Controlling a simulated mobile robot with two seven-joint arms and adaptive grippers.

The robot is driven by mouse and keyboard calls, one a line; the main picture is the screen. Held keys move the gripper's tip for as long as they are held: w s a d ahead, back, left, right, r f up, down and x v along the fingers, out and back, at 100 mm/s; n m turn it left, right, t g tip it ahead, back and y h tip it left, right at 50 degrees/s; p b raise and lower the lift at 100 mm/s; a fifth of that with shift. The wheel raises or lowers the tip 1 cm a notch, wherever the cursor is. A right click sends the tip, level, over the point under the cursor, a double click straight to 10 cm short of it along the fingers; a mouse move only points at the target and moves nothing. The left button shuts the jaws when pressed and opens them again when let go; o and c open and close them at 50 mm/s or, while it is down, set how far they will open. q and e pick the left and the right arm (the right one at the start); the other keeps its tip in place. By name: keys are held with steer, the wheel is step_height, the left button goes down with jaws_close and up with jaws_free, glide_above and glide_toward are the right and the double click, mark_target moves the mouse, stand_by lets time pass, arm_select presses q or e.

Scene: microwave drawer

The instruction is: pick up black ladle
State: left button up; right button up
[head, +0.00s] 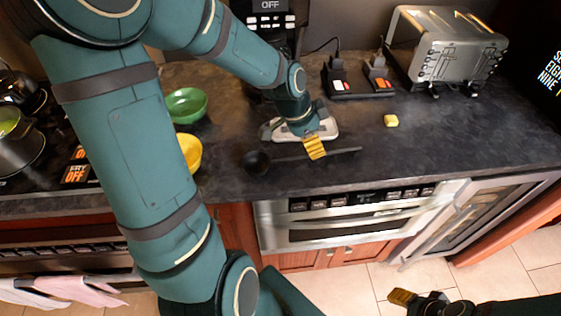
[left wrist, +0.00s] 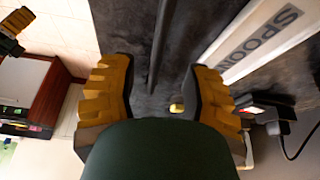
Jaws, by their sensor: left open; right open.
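The black ladle lies on the dark counter in the head view, its round bowl (head: 257,162) at the left and its thin handle (head: 343,151) running right. My left gripper (head: 314,148) is over the handle, with its yellow fingers pointing down. In the left wrist view the fingers of my left gripper (left wrist: 157,75) are open, and the dark handle (left wrist: 159,40) runs through the gap between them. It looks untouched by either finger. My right gripper (head: 418,301) is open and empty, low at the front, away from the counter.
A white holder marked SPOON (left wrist: 268,38) stands beside the handle. Green (head: 187,105) and yellow (head: 190,152) bowls are left. A yellow block (head: 391,120), red-switched sockets (head: 359,85) and a toaster (head: 445,50) are right. The drawer microwave (head: 350,220) is below the counter edge.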

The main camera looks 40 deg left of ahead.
arm_select(q)
steer(key=shift+d+f, duration=0.15)
steer(key=shift+f, duration=0.4)
steer(key=b+x, duration=0.1)
steer(key=x, duration=0.3)
steer(key=shift+w+f+b, duration=0.1)
steer(key=shift+f+b, duration=0.15)
steer(key=shift+b, duration=0.1)
jaws_close()
